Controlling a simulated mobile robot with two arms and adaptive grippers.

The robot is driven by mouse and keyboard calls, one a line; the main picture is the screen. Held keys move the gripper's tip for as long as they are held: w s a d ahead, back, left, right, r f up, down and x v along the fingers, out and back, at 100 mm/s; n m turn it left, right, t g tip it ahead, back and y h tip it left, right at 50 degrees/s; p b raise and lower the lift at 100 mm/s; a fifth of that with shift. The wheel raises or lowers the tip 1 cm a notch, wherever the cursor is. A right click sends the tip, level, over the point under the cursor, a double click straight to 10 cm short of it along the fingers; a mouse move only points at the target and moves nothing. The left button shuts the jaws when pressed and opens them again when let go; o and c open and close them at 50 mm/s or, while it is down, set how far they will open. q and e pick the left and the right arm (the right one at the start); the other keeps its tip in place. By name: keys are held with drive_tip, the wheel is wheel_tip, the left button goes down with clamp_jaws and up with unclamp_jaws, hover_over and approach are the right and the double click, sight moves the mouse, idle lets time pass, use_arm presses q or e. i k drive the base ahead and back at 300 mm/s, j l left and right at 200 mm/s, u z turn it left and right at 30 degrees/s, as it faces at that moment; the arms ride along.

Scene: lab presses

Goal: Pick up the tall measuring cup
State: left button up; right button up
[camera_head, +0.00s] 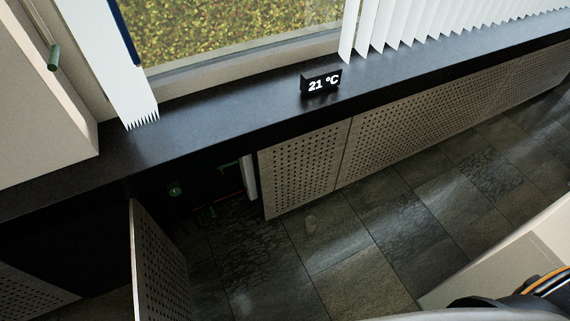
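I see no tall measuring cup that I can make out in the head view. Neither of my grippers is in view.
A black sill (235,118) runs under the window, with a "21 °C" display (320,83) on it. Below are perforated panels (300,168); one panel (157,265) stands open beside a dark recess. The tiled floor (365,240) is largely clear. A pale surface (500,255) is at lower right.

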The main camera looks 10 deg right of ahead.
sight(311, 223)
drive_tip(key=z, duration=0.7)
